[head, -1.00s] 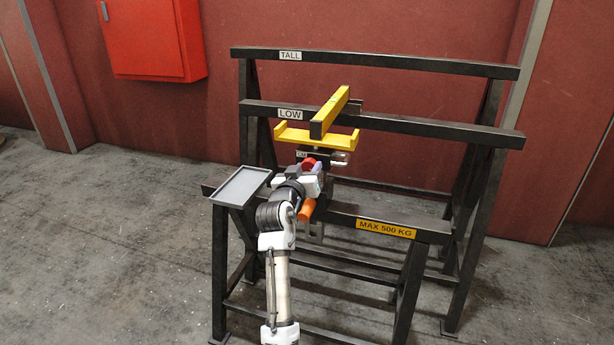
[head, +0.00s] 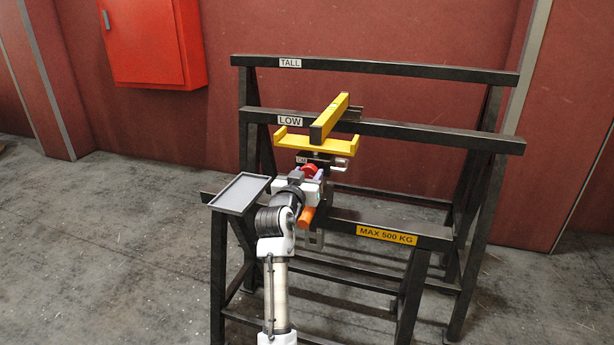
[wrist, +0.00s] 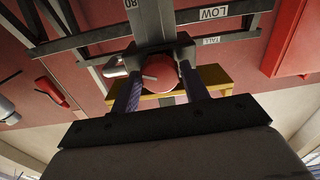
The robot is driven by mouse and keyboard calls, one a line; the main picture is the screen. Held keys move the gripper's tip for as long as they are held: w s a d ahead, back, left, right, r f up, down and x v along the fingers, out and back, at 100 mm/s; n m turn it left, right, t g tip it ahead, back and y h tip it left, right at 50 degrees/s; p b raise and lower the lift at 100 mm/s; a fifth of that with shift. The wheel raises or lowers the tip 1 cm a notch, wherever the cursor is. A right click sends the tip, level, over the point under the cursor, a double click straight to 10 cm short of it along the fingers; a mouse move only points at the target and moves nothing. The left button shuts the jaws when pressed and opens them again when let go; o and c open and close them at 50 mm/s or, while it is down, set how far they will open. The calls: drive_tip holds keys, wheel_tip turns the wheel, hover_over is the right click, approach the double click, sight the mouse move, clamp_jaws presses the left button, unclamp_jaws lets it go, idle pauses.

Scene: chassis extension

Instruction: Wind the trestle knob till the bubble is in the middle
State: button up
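The red trestle knob (wrist: 160,73) is round with a pale line on its face, pointing left and slightly down in the wrist view. In the head view the knob (head: 309,169) shows just beyond my gripper (head: 309,174). In the wrist view my gripper (wrist: 160,85) has its two purple fingers on either side of the knob. The fingers look widely spread, and no firm contact shows. Above the knob, a yellow cradle (head: 292,140) with raised ends stands under a long yellow bar (head: 330,117). No bubble can be made out.
Dark trestles marked TALL (head: 400,65), LOW (head: 430,131) and MAX 500 KG (head: 387,235) stand one behind another. A grey tray (head: 240,193) sits left of my gripper. An orange handle (head: 306,218) is close below it. A red cabinet (head: 155,40) hangs on the wall.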

drive_tip(key=shift+o, duration=1.4)
drive_tip(key=shift+s, duration=0.1)
drive_tip(key=v, duration=1.3)
drive_tip(key=shift+s, duration=0.3)
drive_tip(key=shift+a, duration=0.15)
